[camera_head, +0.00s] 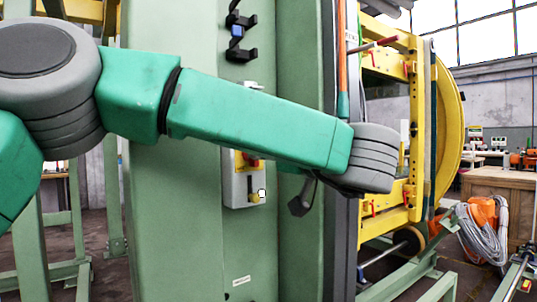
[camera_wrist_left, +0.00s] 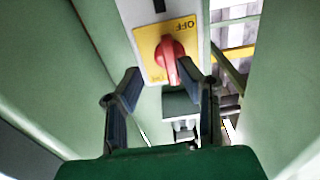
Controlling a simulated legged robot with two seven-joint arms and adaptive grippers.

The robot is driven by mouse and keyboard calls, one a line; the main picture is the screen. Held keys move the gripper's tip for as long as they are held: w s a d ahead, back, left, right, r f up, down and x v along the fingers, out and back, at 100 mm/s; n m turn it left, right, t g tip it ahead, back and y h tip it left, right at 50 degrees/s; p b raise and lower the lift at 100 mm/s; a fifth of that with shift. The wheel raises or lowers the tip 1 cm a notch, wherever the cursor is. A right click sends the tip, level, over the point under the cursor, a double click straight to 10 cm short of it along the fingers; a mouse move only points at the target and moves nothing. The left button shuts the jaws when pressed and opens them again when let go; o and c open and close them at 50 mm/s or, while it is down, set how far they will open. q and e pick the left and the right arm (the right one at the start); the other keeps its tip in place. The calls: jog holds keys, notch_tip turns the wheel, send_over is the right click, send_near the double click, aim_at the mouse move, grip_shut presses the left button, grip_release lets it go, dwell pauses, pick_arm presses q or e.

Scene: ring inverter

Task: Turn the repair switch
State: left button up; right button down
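The repair switch is a red rotary knob (camera_wrist_left: 171,60) on a yellow plate marked OFF (camera_wrist_left: 186,28), set in a grey box. In the left wrist view the plate is at the top centre. My left gripper (camera_wrist_left: 159,72) is open, its two dark fingertips apart below and to either side of the knob. The right fingertip overlaps the plate beside the knob; I cannot tell if it touches. In the head view the grey switch box (camera_head: 242,190) is on the green column, its upper part hidden behind my left arm. My right gripper is in neither view.
The green column (camera_head: 190,210) fills the middle of the head view. A yellow frame (camera_head: 416,130) and orange-and-grey cable coils (camera_head: 482,225) stand to the right. A black bracket (camera_head: 240,35) is on the column above my arm. Green walls flank the gripper in the wrist view.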

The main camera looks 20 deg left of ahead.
pick_arm(q)
jog(key=shift+s+a, duration=0.1)
jog(key=shift+a, duration=0.35)
jog(key=c, duration=0.5)
jog(key=shift+s+a, duration=0.1)
jog(key=shift+a, duration=0.4)
grip_shut()
jog(key=shift+d, duration=0.1)
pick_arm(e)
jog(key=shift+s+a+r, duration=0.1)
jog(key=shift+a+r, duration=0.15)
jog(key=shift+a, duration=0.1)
